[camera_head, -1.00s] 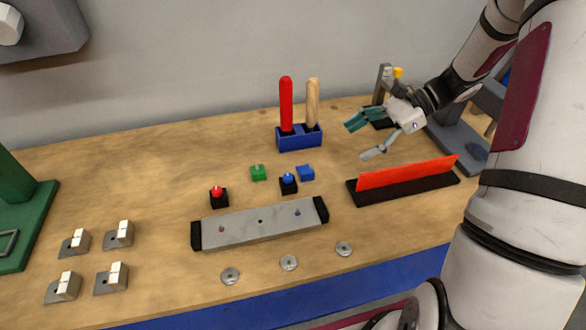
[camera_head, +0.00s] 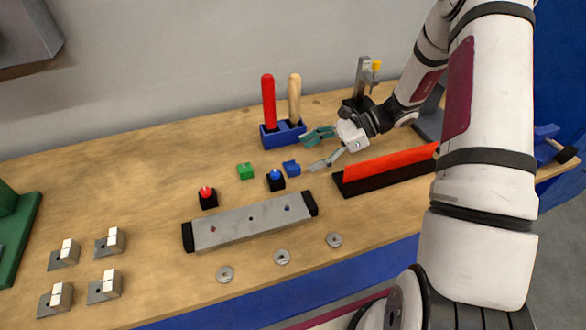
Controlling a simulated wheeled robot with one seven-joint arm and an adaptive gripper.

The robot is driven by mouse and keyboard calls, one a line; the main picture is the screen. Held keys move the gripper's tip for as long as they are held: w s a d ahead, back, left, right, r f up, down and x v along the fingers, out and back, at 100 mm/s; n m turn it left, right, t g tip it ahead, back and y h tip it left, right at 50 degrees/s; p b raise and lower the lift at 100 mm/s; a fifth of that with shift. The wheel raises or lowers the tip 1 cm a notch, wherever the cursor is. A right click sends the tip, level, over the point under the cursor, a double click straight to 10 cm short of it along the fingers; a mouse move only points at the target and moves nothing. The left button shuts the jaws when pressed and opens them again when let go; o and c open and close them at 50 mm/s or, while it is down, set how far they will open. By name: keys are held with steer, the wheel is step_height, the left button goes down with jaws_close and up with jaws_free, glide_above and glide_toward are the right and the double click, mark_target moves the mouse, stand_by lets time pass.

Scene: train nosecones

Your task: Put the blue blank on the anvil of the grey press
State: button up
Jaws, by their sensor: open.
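The blue blank (camera_head: 291,168) is a small block lying on the wooden bench, just behind a black block with a blue knob. My gripper (camera_head: 309,152) is open and empty, a little to the right of the blank. Its two fingers point left and are apart; they do not appear to touch the blank. A grey base (camera_head: 430,125) at the back right seems to belong to the grey press. My arm covers much of it, and I cannot make out its anvil.
A blue holder (camera_head: 283,136) with red and tan handles stands behind the gripper. A red strip (camera_head: 388,163) on a black base lies to the right.

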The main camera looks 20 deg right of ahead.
steer(key=p+x, duration=0.1)
steer(key=x, duration=0.4)
steer(key=shift+r, duration=0.1)
steer(key=c, duration=1.3)
steer(key=shift+r, duration=0.1)
